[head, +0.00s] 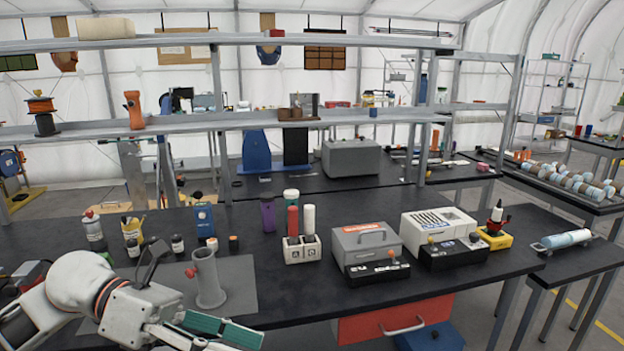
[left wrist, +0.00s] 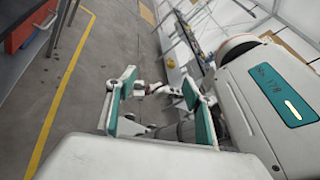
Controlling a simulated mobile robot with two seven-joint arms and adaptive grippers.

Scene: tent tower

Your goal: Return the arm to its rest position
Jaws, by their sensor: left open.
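My left arm (head: 85,290) reaches in from the lower left of the head view, over the front edge of the black workbench (head: 350,215). My left gripper (head: 225,330), with green finger pads, is low at the bottom of that view, in front of the grey cylindrical holder (head: 207,280). In the left wrist view the same gripper (left wrist: 157,105) has its two fingers apart, with nothing between them. It points over the grey floor, where a yellow line runs. My right gripper does not show.
On the bench stand a red and a white cylinder in a white A/C block (head: 301,250), a grey toolbox (head: 366,244), a white box (head: 437,228) and a red-black tool on a yellow base (head: 495,238). Bottles (head: 93,230) stand at the left. A red drawer (head: 395,318) hangs below.

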